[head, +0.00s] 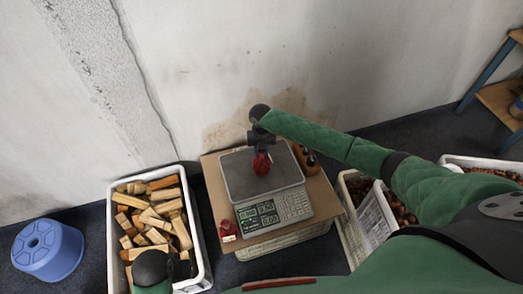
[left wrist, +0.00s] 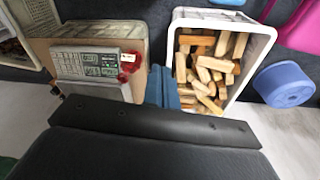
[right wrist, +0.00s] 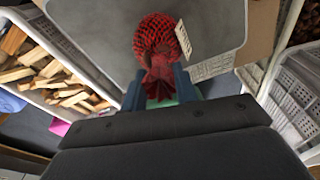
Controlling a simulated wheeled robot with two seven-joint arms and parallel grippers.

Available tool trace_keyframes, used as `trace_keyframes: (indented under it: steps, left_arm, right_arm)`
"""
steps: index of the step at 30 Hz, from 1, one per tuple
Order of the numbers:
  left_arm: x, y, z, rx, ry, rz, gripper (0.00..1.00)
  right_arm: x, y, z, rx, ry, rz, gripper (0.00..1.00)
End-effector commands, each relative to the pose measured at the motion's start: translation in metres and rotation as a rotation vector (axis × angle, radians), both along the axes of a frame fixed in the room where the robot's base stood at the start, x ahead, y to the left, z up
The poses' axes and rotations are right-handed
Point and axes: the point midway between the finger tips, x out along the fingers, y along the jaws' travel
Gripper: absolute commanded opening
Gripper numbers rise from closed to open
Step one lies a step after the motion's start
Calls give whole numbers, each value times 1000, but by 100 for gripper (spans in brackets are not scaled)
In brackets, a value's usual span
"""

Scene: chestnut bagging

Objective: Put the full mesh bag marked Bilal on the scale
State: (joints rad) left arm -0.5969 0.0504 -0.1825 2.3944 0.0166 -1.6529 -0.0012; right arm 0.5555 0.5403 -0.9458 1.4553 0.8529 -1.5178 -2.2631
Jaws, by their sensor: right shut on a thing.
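My right gripper (head: 261,148) is shut on the neck of a full red mesh bag (head: 262,163). In the right wrist view the bag (right wrist: 157,38) hangs from the fingers with a pale tag (right wrist: 183,40) beside it; its writing is not readable. The bag is over the plate of the scale (head: 240,182); I cannot tell whether it touches. A second, smaller-looking red mesh bag (head: 226,229) with a tag lies at the scale's front left corner, also in the left wrist view (left wrist: 129,66). My left gripper (left wrist: 163,88) is shut and empty near the wood crate.
The scale stands on a cardboard sheet (head: 216,186). A white crate of wood pieces (head: 203,246) is left, a blue stool (head: 48,250) farther left. Dark round items (head: 306,158) sit behind the scale's right side. Crates of chestnuts (head: 348,222) stand right. The wall is close behind.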

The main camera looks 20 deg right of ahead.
Motion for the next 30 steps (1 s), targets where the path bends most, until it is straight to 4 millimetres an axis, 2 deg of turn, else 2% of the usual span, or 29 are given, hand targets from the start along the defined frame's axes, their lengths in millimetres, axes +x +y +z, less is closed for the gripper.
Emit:
trace_keyframes:
  steps: [8, 9, 12, 22, 27, 29, 30]
  left_arm:
    - [-2, 0, 3, -2, 1, 0, 0]
    - [-2, 0, 4, -2, 0, 1, 0]
    - [-2, -1, 5, -3, 0, 1, 0]
    - [-2, -1, 5, -3, 0, 2, 0]
    - [-4, -1, -4, -1, 13, 0, 0]
    - [-6, 0, 0, 0, 18, -1, 0]
    - [-7, 2, 16, -2, 2, 0, 0]
  right_arm:
    - [0, 0, -2, 1, 0, 0, 0]
    - [0, 0, -2, 0, 0, 0, 33]
    - [0, 0, -2, 0, 0, 0, 51]
    - [0, 0, 0, 1, 0, 0, 51]
    - [3, 0, 15, 2, -2, 0, 51]
    - [4, -1, 25, 2, -3, 2, 51]
    - [5, -1, 33, 0, -4, 2, 51]
